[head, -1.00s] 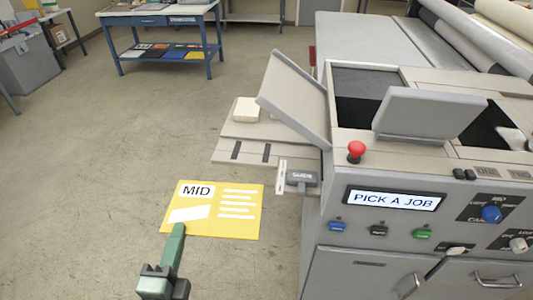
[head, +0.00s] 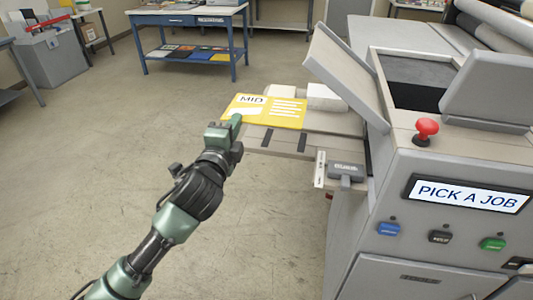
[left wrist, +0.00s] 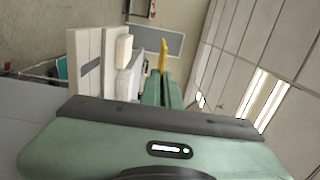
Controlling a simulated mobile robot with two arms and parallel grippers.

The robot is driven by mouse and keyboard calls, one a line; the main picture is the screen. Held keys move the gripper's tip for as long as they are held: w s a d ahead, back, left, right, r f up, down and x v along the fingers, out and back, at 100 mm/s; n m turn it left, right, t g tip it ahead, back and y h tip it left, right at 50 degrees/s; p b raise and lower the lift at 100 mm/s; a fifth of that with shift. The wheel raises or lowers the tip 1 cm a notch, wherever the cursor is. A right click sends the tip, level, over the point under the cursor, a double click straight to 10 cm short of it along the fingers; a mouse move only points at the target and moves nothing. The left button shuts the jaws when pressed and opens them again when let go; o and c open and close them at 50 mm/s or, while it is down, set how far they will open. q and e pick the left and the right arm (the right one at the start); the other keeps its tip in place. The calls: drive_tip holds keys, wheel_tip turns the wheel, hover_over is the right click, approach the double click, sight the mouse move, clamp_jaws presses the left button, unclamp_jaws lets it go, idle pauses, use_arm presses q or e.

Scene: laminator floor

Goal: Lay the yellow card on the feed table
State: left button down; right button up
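The yellow card (head: 263,109), printed "MID", is held roughly flat at the left part of the feed table (head: 285,140). It also shows almost edge-on in the left wrist view (left wrist: 163,55). My left gripper (head: 236,121) is shut on the card's near left edge; its fingers (left wrist: 161,90) close around it in the wrist view. The card appears to be above the table with a gap beneath. In the head view it hides part of the table and partly covers a white block. My right gripper is not in view.
Two pale blocks (head: 327,98) lie at the back of the feed table. A raised grey flap (head: 345,75) stands right of it. The guide slider (head: 345,171) sits at the front edge. A red button (head: 426,130) tops the machine.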

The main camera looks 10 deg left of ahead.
use_arm(q)
drive_tip(key=w+r, duration=0.1)
drive_tip(key=w+r+b, duration=0.1)
drive_tip(key=w+r, duration=0.2)
drive_tip(key=r, duration=0.1)
drive_tip(key=shift+w+a+r+b, duration=0.2)
drive_tip(key=shift+w+a+b, duration=0.1)
drive_tip(key=shift+w, duration=0.1)
drive_tip(key=shift+w+f, duration=0.15)
drive_tip(key=shift+f, duration=0.2)
wheel_tip(320, 180, down, 19)
drive_tip(key=b, duration=0.1)
drive_tip(key=shift+b, duration=0.35)
drive_tip(key=shift+f, duration=0.15)
drive_tip(key=c, duration=1.7)
unclamp_jaws()
